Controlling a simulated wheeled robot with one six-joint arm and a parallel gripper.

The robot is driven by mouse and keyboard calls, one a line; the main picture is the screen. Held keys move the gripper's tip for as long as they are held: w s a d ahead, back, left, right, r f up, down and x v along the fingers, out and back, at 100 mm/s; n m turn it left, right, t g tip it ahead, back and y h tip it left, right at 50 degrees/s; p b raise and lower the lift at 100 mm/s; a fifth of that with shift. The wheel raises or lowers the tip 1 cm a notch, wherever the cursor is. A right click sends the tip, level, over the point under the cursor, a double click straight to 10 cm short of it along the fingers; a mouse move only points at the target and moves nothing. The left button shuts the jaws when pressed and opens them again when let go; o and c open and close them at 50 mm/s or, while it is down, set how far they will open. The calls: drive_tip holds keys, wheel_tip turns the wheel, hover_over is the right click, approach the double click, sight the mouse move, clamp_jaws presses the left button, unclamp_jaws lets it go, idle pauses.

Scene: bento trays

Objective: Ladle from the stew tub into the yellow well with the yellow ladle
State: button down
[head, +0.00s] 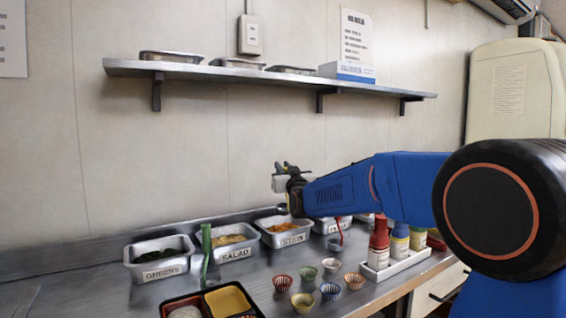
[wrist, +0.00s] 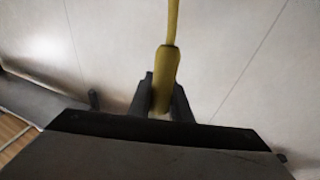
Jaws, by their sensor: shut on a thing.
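My gripper (head: 284,180) is shut on the yellow ladle (wrist: 166,75), whose handle sits between the two fingers in the wrist view. In the head view my gripper is above the stew tub (head: 284,240), and the ladle's yellow handle cannot be made out there. The stew tub is a metal tub labelled STEW with orange-brown food in it. The yellow well (head: 228,300) is a compartment of the dark bento tray (head: 180,299) at the bottom edge, well apart from my gripper. The ladle's bowl is out of the wrist view.
Tubs of greens (head: 160,272) and salad (head: 236,252) stand left of the stew. A green handle (head: 206,250) stands upright before the salad. Several small coloured cups (head: 303,302) and a white bottle caddy (head: 385,272) are at right. A wall shelf (head: 270,75) hangs above.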

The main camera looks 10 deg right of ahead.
drive_tip(key=shift+f, duration=4.2)
drive_tip(key=shift+r, duration=0.1)
wheel_tip(320, 180, up, 10)
